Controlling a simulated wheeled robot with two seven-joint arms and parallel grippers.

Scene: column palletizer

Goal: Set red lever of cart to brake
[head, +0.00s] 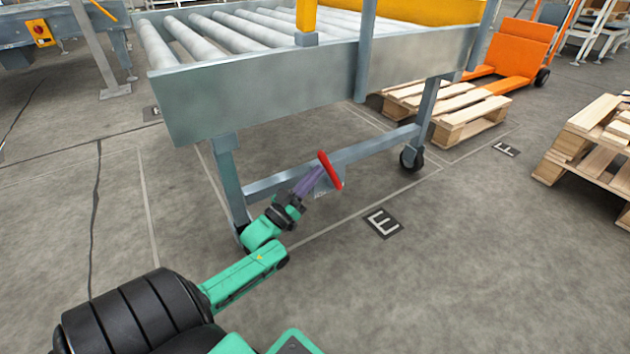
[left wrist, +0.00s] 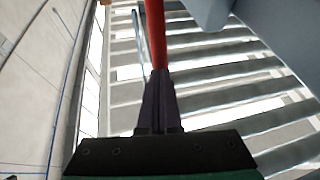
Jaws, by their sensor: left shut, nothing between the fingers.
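The cart (head: 260,92) is a grey steel frame with rollers on top and a caster at its right leg. Its red lever (head: 330,170) sits at the low crossbar, tilted, with its upper end leaning left. My left gripper (head: 316,176) is at the lever's left side, its purple fingers shut with their tips at or very near the lever. In the left wrist view the red lever (left wrist: 155,35) runs up from the shut fingertips (left wrist: 158,78). Whether they touch it, I cannot tell. My right gripper is not in view.
Wooden pallets (head: 470,120) lie behind the cart at the right, with an orange pallet jack (head: 520,50) beyond. More pallets (head: 590,140) are stacked at the far right. A floor mark with the letter E (head: 383,222) lies before the cart. The floor in front is clear.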

